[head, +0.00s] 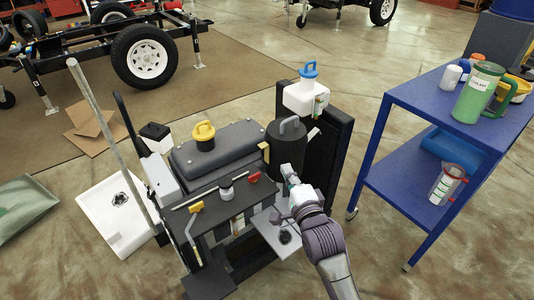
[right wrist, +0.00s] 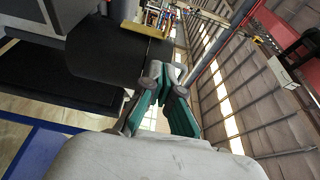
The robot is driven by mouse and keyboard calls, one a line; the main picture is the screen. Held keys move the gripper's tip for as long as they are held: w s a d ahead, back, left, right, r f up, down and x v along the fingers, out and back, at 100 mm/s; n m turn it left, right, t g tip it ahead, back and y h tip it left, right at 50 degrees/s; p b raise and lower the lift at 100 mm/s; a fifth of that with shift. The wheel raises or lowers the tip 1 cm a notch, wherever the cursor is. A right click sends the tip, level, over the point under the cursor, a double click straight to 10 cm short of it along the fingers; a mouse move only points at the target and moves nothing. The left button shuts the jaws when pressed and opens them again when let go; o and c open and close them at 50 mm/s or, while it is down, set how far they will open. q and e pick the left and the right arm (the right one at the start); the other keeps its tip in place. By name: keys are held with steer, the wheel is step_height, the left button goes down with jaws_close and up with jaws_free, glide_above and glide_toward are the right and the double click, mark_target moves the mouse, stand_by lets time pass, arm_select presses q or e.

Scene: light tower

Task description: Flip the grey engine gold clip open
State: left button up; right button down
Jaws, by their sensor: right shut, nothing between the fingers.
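The grey engine (head: 222,148) stands in the middle of the head view, with a yellow cap (head: 204,132) on top. A dark canister (head: 283,155) with a grey handle (head: 290,125) is at its right end. In the right wrist view the dark canister (right wrist: 105,50) fills the upper left, and a thin gold strip (right wrist: 143,30), perhaps the gold clip, lies along its edge. My right gripper (head: 288,170) is shut and empty, just in front of the canister's lower part. Its green-padded fingers (right wrist: 168,75) show below the canister edge; contact cannot be told. My left gripper is out of view.
A white bottle with a blue cap (head: 307,92) stands behind the canister. A blue cart (head: 420,100) carrying a green jug (head: 478,95) is at the right. A grey flap (head: 272,232) sticks out beside my right arm. Floor is clear between engine and cart.

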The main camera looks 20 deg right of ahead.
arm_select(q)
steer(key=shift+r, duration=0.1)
arm_select(e)
steer(key=shift+d, duration=0.1)
steer(key=shift+w, duration=0.1)
arm_select(q)
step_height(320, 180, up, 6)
steer(key=b, duration=0.1)
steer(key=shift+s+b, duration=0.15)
steer(key=shift+b, duration=0.2)
arm_select(e)
steer(key=w, duration=0.9)
steer(key=shift+w, duration=0.4)
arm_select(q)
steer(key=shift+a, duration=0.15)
